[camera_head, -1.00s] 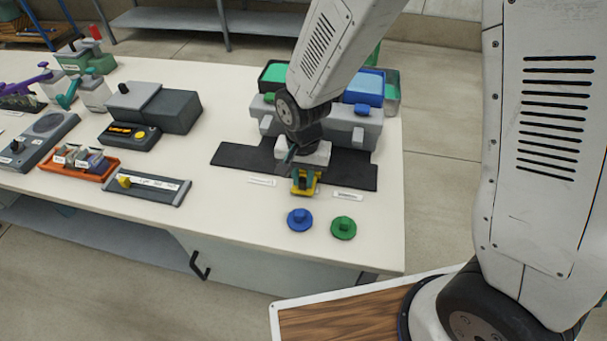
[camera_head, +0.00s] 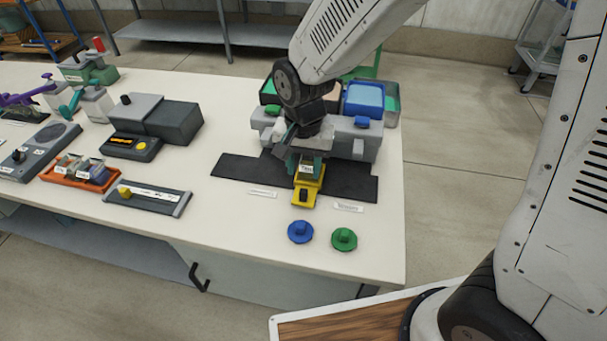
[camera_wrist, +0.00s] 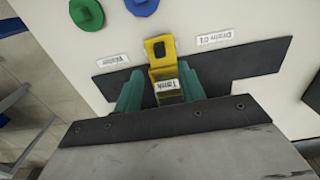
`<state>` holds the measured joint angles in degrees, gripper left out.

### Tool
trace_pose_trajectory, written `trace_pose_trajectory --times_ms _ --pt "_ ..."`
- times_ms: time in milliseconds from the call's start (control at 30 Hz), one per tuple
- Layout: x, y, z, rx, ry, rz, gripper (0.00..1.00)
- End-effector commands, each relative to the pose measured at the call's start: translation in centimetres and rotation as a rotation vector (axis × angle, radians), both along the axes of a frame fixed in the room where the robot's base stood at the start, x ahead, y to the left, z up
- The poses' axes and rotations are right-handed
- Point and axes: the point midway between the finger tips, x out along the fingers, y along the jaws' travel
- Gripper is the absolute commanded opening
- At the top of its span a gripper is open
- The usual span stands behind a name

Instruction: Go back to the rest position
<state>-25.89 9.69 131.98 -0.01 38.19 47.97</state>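My gripper (camera_head: 306,170) hangs over the dark mat at the right end of the bench, its two teal fingers apart. A yellow piece (camera_head: 307,186) with a white label reading "Tank" lies at the front of the mat, its slotted end toward the bench's front edge. In the wrist view my fingers (camera_wrist: 163,95) stand either side of the labelled part of the yellow piece (camera_wrist: 158,50), with the piece seen between them. Whether either finger touches it cannot be told. The gripper body hides what lies behind.
A blue knob (camera_head: 300,232) and a green knob (camera_head: 344,239) sit in front. Grey units with a blue bin (camera_head: 364,98) stand behind my gripper. An orange tray (camera_head: 80,176) and a grey gauge (camera_head: 147,197) lie left. Bench surface between gauge and mat is clear.

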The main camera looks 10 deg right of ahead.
Motion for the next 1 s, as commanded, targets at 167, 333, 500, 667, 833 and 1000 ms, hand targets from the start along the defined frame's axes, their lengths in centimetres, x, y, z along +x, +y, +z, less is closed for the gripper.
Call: trace_pose_trajectory --times_ms 167,333,500,667,833,1000 --pt "0.0 0.0 0.2 -0.001 0.001 0.000 0.40" --pt "0.0 0.0 0.2 -0.001 0.001 0.000 0.40" --pt "0.0 0.0 0.2 -0.001 0.001 0.003 0.40" --pt "-0.9 -0.4 0.1 -0.017 0.038 0.094 0.40" --pt "-4.5 -3.1 2.1 -0.042 0.138 0.299 0.40" --pt "-7.3 -6.4 6.0 -0.029 0.162 0.414 0.40"
